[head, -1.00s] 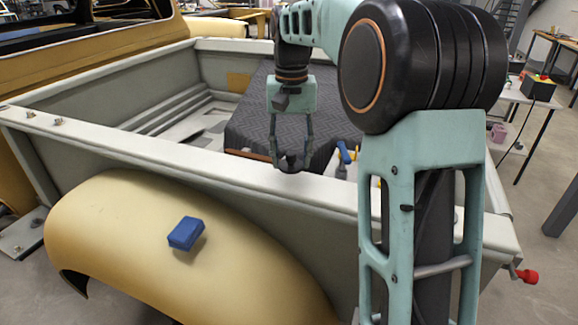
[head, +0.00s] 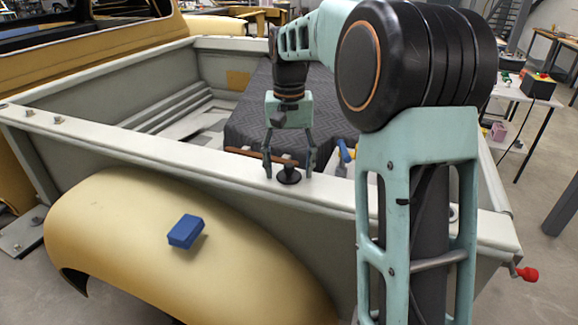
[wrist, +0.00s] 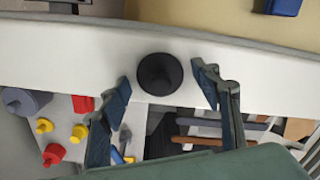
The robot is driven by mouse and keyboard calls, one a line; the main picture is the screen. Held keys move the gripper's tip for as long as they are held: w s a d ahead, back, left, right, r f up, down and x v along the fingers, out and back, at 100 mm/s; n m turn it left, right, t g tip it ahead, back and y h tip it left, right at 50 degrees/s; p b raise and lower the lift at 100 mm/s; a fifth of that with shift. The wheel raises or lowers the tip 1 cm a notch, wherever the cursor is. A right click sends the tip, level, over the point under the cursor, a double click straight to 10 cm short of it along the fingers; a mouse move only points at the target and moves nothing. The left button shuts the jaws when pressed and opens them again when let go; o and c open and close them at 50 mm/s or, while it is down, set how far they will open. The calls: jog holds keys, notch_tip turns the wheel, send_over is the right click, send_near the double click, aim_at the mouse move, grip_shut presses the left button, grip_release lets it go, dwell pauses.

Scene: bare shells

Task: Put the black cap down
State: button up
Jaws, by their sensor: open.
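The black cap (head: 289,176) sits on the pale top rail (head: 220,164) of the truck bed's side. It also shows in the wrist view (wrist: 160,74) as a round black piece on the white rail. My gripper (head: 289,174) is open above the rail, with one finger on each side of the cap. In the wrist view, there are gaps between the cap and both fingertips (wrist: 163,86), so the fingers do not touch it.
A blue block (head: 185,231) lies on the tan fender (head: 120,215) below the rail. Behind the rail, the bed holds a dark quilted cover (head: 250,117). The wrist view shows red and yellow pieces (wrist: 79,133) and several tool handles (wrist: 215,141) there. The rail's left stretch is mostly clear.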

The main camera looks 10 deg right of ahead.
aim_at(289, 165)
notch_tip(289, 165, up, 12)
jog(key=p, duration=0.1)
jog(key=shift+r, duration=0.15)
dwell(0.3)
